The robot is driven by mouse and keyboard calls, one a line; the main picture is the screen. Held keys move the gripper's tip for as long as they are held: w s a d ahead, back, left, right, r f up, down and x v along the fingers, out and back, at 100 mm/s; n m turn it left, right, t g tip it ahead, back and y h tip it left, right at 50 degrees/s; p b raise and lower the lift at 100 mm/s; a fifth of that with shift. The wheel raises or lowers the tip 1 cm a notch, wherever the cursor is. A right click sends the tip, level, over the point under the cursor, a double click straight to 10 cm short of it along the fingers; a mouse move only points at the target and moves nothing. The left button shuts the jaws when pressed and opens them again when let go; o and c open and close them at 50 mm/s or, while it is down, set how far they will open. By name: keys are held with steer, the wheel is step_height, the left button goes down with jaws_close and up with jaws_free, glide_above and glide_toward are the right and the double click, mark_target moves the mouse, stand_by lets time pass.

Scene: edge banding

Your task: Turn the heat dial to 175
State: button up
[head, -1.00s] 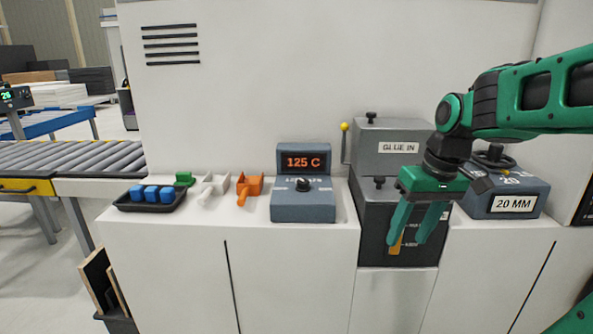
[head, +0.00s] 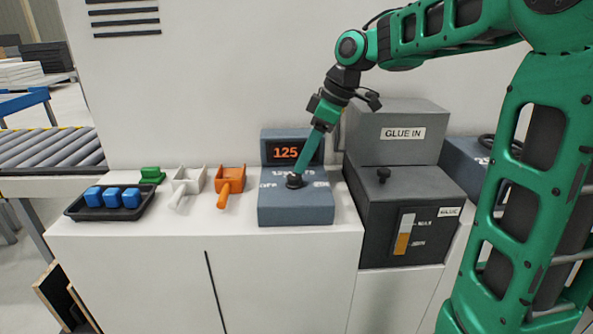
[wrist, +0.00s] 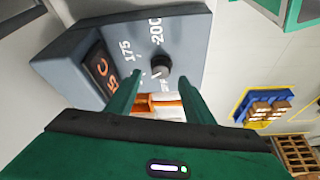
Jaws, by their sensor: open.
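The heat dial is a small black knob (head: 294,181) on top of a grey-blue control box (head: 290,208). The display (head: 286,152) behind it reads 125, partly covered by my gripper. My gripper (head: 299,172) reaches down from the upper right to the dial. In the wrist view the open green fingers (wrist: 158,92) point towards the knob (wrist: 161,65), which shows between and just beyond their tips. The marks 175 and 200 show beside the knob there. I cannot tell whether the fingers touch it.
A dark tray (head: 76,211) with blue blocks, a green piece (head: 152,175), a white scoop (head: 188,182) and an orange scoop (head: 230,181) lie left of the box. The glue unit (head: 360,205) stands close on the right. The counter front edge is clear.

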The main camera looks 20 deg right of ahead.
mark_target(296, 175)
steer(key=shift+x, duration=2.45)
steer(key=shift+r, duration=0.1)
steer(key=c, duration=1)
